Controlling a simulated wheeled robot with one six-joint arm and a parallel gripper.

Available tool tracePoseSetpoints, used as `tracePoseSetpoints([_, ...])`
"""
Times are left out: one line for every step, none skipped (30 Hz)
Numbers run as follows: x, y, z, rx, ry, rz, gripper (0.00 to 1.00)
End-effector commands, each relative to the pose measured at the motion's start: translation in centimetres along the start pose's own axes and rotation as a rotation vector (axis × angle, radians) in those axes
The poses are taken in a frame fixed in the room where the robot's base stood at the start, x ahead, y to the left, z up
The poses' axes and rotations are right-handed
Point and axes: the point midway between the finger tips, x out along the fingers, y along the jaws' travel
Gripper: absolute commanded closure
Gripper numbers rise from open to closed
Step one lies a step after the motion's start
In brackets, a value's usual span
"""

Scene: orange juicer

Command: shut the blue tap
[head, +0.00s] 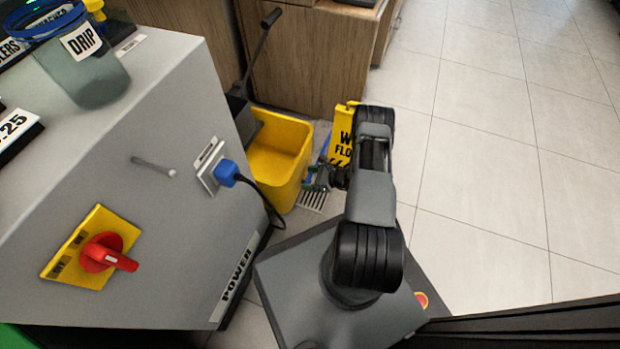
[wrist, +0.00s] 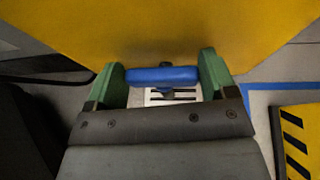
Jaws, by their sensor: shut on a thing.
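The blue tap's bar-shaped handle (wrist: 162,76) lies crosswise between the two green fingers of my gripper (wrist: 161,75) in the wrist view. The fingers are shut on its two ends. A small dark part shows just below the handle. The tap sits at the yellow bucket (wrist: 190,25), whose wall fills the top of the wrist view. In the head view my gripper (head: 317,182) is low beside the right side of the yellow bucket (head: 284,158). There the tap is too small and covered to make out clearly.
A grated floor drain (head: 313,201) lies below the gripper. A yellow wet-floor sign (head: 343,136) stands just behind my arm. The grey juicer cabinet (head: 150,200), with a red switch (head: 104,254) and a blue plug (head: 227,172), fills the left. Open tiled floor lies to the right.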

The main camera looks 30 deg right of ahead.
Motion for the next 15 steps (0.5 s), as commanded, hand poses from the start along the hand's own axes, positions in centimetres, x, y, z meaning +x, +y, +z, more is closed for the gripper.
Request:
tracePoseSetpoints([-0.01, 0.03, 0.03, 0.003, 0.0, -0.004, 0.46])
tracePoseSetpoints([-0.02, 0.07, 0.08, 0.007, -0.001, -0.013, 0.46])
tracePoseSetpoints([-0.02, 0.11, 0.15, 0.016, -0.001, -0.031, 0.46])
tracePoseSetpoints([-0.02, 0.11, 0.17, 0.022, -0.002, -0.046, 0.46])
tracePoseSetpoints([-0.02, 0.12, 0.18, 0.027, -0.002, -0.06, 0.46])
tracePoseSetpoints([-0.02, 0.13, 0.16, 0.035, -0.001, -0.076, 0.47])
tracePoseSetpoints([-0.03, 0.13, 0.13, 0.039, -0.001, -0.087, 0.47])
tracePoseSetpoints([-0.03, 0.13, 0.1, 0.041, 0.0, -0.094, 0.47])
tracePoseSetpoints([-0.03, 0.11, 0.07, 0.043, 0.0, -0.101, 0.47])
tracePoseSetpoints([-0.03, 0.09, 0.04, 0.043, 0.0, -0.104, 0.47])
tracePoseSetpoints([-0.03, 0.07, 0.02, 0.044, 0.0, -0.105, 0.47])
tracePoseSetpoints([-0.02, 0.06, 0.01, 0.043, 0.0, -0.105, 0.47])
tracePoseSetpoints([-0.02, 0.06, 0.0, 0.043, 0.0, -0.105, 0.47])
tracePoseSetpoints([-0.03, 0.06, 0.0, 0.043, 0.0, -0.105, 0.47])
tracePoseSetpoints([-0.03, 0.06, 0.0, 0.044, 0.0, -0.105, 0.47])
